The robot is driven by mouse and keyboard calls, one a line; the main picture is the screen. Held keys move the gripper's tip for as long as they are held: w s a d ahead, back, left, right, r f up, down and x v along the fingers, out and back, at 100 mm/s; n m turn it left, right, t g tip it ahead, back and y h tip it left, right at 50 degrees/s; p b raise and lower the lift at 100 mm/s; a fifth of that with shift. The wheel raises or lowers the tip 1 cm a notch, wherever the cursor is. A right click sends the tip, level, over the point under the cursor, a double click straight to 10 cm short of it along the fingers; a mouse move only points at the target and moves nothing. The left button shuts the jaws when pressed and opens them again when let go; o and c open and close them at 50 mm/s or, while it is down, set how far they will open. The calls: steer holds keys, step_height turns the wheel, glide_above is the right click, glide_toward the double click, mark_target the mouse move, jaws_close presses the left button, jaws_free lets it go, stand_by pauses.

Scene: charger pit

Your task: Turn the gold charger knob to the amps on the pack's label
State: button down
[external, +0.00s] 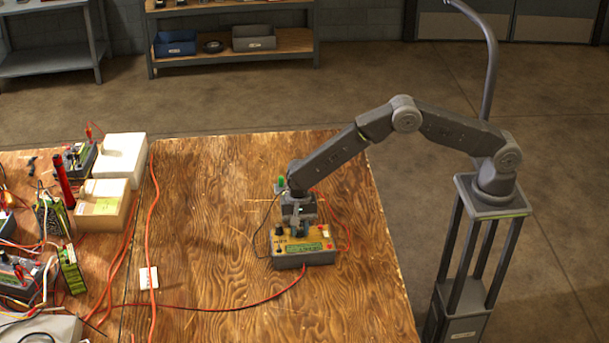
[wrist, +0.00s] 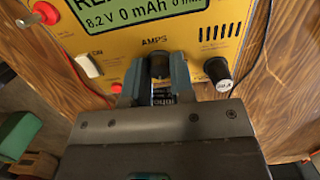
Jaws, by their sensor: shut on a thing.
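The charger (external: 305,260) is a box with a yellow face and a green display, standing on the wooden table. In the wrist view its face (wrist: 190,25) fills the top, with the display (wrist: 130,12) reading 8.2 V and 0 mAh, partly cropped. My gripper (wrist: 160,62) is shut just below the AMPS marking, its two fingers on either side of a knob (wrist: 159,67). The knob looks dark here; its gold colour, pointer and scale are hidden or unclear. In the external view my gripper (external: 298,230) reaches down over the charger. No pack label is readable.
A black knob (wrist: 218,72) sits right of my fingers, a white switch (wrist: 88,65) and red button (wrist: 116,87) left. Wires run beside the charger. Boxes and green-cased devices (external: 70,270) crowd the table's left; a white card (external: 148,278) lies left of centre. The table's front right is clear.

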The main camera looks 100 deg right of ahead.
stand_by(0.4)
steer(key=c, duration=1)
jaws_free()
steer(key=shift+d+r, duration=0.4)
steer(key=shift+r, duration=1.9)
steer(key=shift+d+r, duration=0.45)
steer(key=shift+r, duration=1.8)
steer(key=shift+d+r, duration=0.4)
steer(key=shift+r, duration=1.9)
